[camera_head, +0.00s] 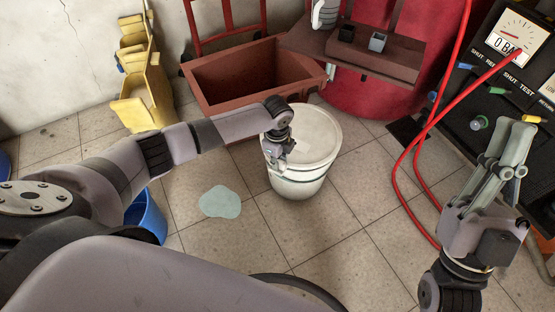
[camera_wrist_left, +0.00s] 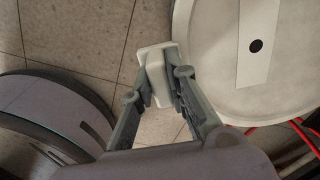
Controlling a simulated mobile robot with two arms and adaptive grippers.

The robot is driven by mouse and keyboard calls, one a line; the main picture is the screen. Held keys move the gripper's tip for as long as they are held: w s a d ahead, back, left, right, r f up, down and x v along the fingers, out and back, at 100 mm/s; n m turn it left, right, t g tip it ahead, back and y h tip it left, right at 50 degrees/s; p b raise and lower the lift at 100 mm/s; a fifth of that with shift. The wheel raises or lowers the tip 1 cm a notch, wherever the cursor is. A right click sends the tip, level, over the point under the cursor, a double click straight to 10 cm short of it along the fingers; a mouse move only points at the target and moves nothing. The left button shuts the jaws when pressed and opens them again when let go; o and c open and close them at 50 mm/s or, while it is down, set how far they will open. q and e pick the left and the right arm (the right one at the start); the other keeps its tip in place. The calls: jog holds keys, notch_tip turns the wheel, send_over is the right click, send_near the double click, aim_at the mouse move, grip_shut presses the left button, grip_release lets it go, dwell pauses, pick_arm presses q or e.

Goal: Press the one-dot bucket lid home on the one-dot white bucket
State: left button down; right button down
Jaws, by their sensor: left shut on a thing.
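The white bucket (camera_head: 297,186) stands upright on the tiled floor in the middle of the head view. The one-dot lid (camera_head: 312,130) lies over its top; whether it sits fully down all round cannot be told. In the left wrist view the lid (camera_wrist_left: 290,75) shows a pale strip with one black dot. My left gripper (camera_head: 280,150) is at the lid's left edge.
A brown-red crate (camera_head: 220,105) stands close behind the bucket. A dark shelf (camera_head: 360,55) with small cups is beyond. Red hoses (camera_head: 415,145) and a gauge panel (camera_head: 490,95) are to the right. A pale puddle (camera_head: 220,202) and a blue bucket (camera_head: 148,218) lie left.

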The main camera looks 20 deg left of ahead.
jog(key=shift+w+a+f+g, duration=0.1)
jog(key=shift+w+f+g, duration=0.45)
jog(key=shift+w, duration=0.2)
pick_arm(q)
jog(key=shift+f, duration=0.15)
pick_arm(e)
jog(key=shift+s, duration=0.15)
